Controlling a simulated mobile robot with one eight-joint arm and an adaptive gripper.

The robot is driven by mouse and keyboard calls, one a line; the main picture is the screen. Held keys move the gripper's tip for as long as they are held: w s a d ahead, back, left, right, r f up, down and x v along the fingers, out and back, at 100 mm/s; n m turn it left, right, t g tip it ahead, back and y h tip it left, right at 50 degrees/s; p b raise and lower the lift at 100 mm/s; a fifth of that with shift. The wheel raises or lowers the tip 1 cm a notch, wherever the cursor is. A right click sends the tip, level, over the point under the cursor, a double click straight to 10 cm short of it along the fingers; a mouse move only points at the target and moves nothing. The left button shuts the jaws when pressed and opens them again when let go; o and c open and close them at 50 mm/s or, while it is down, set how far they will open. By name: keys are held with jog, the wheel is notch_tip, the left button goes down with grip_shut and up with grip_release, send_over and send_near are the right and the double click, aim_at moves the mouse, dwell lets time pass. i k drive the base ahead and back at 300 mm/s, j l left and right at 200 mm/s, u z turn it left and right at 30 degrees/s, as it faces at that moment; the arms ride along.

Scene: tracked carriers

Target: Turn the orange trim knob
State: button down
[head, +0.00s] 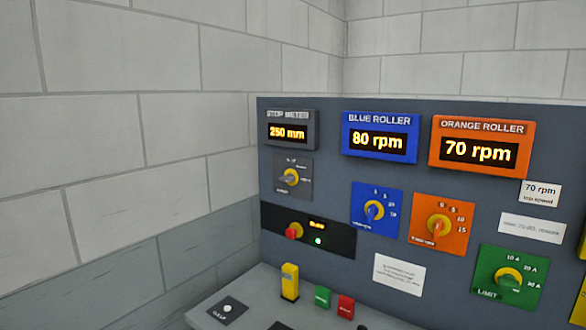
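The orange trim knob (437,228) sits on an orange square plate (455,246) on the grey upright panel. It is an orange pointer on a yellow round base, and its pointer looks roughly vertical. Marks that seem to include 5, 10 and 15 run around its upper right. Above it the orange roller display (478,149) reads 70 rpm. My gripper is not in the head view.
A blue knob (374,211) and a green limit knob (508,281) flank the orange plate. Blue roller reads 80 rpm; stop meter reads 250 mm. A yellow block (290,281) and green and red buttons (346,306) stand on the ledge below. Space before the panel looks clear.

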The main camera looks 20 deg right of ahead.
aim_at(438, 225)
jog(key=l+z, duration=0.15)
jog(key=z, duration=1.15)
jog(key=j+z, duration=0.15)
jog(key=z, duration=0.3)
jog(key=k, duration=0.05)
